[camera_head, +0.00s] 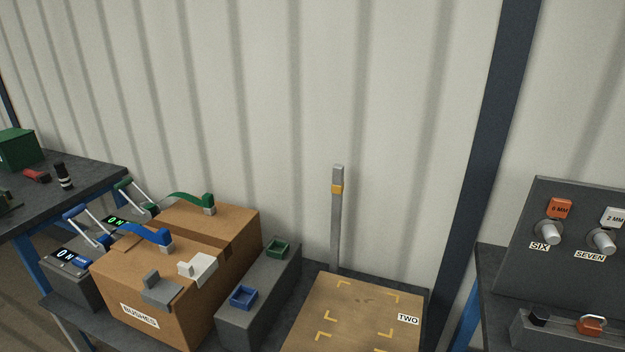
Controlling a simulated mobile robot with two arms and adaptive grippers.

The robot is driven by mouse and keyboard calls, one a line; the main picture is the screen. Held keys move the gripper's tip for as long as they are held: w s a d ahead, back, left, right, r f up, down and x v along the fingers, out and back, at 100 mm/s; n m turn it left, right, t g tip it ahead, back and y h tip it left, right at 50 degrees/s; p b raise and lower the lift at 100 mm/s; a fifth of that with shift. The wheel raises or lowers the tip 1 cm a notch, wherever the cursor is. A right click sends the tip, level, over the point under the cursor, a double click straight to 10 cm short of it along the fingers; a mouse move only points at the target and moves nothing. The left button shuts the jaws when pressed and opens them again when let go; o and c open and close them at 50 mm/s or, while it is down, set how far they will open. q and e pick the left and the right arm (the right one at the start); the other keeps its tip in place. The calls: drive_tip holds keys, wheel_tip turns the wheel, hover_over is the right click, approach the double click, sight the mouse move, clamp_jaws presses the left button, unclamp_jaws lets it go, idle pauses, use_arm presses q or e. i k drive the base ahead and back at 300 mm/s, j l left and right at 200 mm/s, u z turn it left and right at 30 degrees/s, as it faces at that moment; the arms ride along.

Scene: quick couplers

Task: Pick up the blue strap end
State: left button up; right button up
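The blue strap (147,233) arches over the top of the left part of a cardboard box (180,318) labelled BUSHES. Its right end carries a small grey tip (167,247) above the box top. The strap's left side runs toward a dark unit (70,262) with a lit display and a blue-ended lever. A green strap (190,197) with a grey tip (209,211) arches over the box farther back.
A grey block (262,318) beside the box holds a blue square cup (243,297) and a green one (277,248). Grey (161,291) and white (199,267) brackets sit at the box's top. A marked board (365,310) lies right; a knob panel (580,220) stands far right.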

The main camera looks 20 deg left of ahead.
sight(163, 236)
drive_tip(key=u, duration=1.45)
